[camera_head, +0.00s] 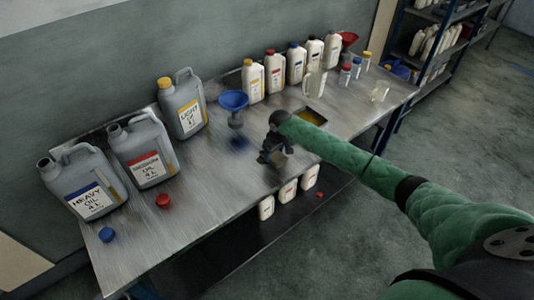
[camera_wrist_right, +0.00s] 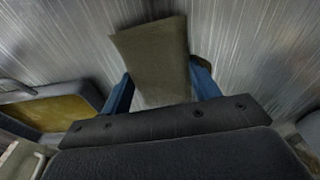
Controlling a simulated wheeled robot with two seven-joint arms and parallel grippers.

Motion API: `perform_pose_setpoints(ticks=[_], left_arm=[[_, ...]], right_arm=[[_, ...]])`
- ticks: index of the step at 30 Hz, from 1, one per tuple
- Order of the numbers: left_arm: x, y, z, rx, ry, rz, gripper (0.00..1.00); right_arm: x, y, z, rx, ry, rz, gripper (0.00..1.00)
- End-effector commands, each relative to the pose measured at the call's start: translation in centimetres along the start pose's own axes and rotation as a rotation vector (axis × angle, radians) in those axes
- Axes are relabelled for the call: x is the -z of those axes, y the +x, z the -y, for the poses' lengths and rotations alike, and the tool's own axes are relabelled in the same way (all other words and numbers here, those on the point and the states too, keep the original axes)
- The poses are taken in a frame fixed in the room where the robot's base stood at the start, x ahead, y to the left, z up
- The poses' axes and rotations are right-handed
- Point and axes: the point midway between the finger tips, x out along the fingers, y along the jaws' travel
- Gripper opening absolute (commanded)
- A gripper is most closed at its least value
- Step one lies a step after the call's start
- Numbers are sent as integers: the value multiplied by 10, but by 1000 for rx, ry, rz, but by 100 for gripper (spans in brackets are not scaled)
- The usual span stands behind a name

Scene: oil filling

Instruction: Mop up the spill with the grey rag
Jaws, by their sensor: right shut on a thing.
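My right gripper (camera_head: 270,157) is over the metal workbench (camera_head: 205,190), near its front edge. In the right wrist view its blue fingers (camera_wrist_right: 163,92) are shut on the grey rag (camera_wrist_right: 152,55), a flat grey-brown piece that sticks out past the fingertips. In the head view the rag is mostly hidden by the gripper. I cannot tell whether the rag touches the bench. No spill can be made out clearly on the bare metal; the gripper and arm hide part of it. My left gripper is not in view.
A dark-rimmed tray with a yellow inside (camera_wrist_right: 50,112) lies beside the gripper. A blue funnel (camera_head: 234,101) stands behind it. Grey oil jugs (camera_head: 147,152) stand at left, with loose blue (camera_head: 106,234) and red (camera_head: 162,200) caps. White bottles (camera_head: 275,72) line the back.

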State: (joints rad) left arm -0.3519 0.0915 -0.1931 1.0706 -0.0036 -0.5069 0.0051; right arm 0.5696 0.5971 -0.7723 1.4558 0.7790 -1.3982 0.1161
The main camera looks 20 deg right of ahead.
Motion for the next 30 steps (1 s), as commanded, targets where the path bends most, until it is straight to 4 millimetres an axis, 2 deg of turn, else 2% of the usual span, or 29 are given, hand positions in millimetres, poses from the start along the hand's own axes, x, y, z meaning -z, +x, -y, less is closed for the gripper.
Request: perform_pose_setpoints(ticks=[5,24,30], left_arm=[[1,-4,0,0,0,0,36],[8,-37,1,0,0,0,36],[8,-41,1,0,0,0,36]], right_arm=[[0,-1,4,2,-1,0,43],[19,1,84,3,-1,0,43],[21,3,98,1,0,0,43]])
